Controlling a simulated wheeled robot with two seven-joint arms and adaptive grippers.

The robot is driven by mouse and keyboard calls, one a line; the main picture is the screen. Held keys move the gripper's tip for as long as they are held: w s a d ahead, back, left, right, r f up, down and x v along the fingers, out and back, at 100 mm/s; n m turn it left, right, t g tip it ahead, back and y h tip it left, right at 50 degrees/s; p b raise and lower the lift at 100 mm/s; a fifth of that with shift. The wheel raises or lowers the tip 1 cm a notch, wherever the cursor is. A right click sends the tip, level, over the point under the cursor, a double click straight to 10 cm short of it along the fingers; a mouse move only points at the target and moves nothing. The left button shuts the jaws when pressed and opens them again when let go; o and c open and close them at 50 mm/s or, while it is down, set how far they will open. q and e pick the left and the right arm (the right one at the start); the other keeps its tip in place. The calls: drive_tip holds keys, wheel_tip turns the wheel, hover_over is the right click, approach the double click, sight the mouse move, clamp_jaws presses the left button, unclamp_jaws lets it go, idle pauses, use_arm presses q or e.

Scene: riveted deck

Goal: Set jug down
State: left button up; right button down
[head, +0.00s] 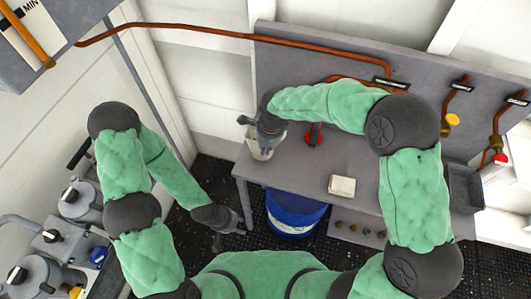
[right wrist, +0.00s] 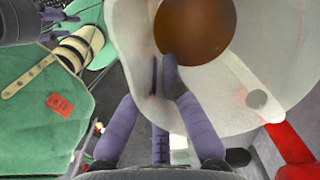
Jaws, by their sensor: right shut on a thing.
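The jug (head: 262,151) is pale and translucent, at the left end of the grey bench (head: 300,167), partly hidden by my right gripper. In the right wrist view the jug (right wrist: 265,70) fills the upper right, with a round brown area inside. My right gripper (head: 257,133) is shut on the jug; its purple fingers (right wrist: 164,80) close on the jug's wall. I cannot tell whether the jug's base touches the bench. My left gripper (head: 230,222) hangs low over the dark floor, away from the jug, and its fingers are too small to read.
A small cream block (head: 341,186) lies on the bench, right of the jug. A blue drum (head: 293,215) stands below the bench. Grey equipment with knobs (head: 50,237) lines the left side. The bench front is mostly clear.

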sight(264, 158)
drive_tip(key=shift+w+f, duration=0.3)
drive_tip(key=shift+f, duration=0.05)
drive_tip(key=shift+f+b, duration=0.3)
drive_tip(key=shift+f, duration=1.2)
drive_tip(key=shift+f, duration=0.1)
drive_tip(key=shift+f, duration=0.15)
drive_tip(key=c, duration=1.4)
unclamp_jaws()
drive_tip(key=shift+c, duration=0.2)
drive_tip(key=shift+r, duration=0.2)
drive_tip(key=shift+r, duration=0.4)
drive_tip(key=r, duration=0.3)
drive_tip(key=r+p, duration=0.1)
drive_tip(key=r, duration=0.3)
drive_tip(key=d+r+p, duration=0.1)
drive_tip(key=r, duration=0.3)
drive_tip(key=shift+s+d+r, duration=0.1)
drive_tip(key=shift+s, duration=0.2)
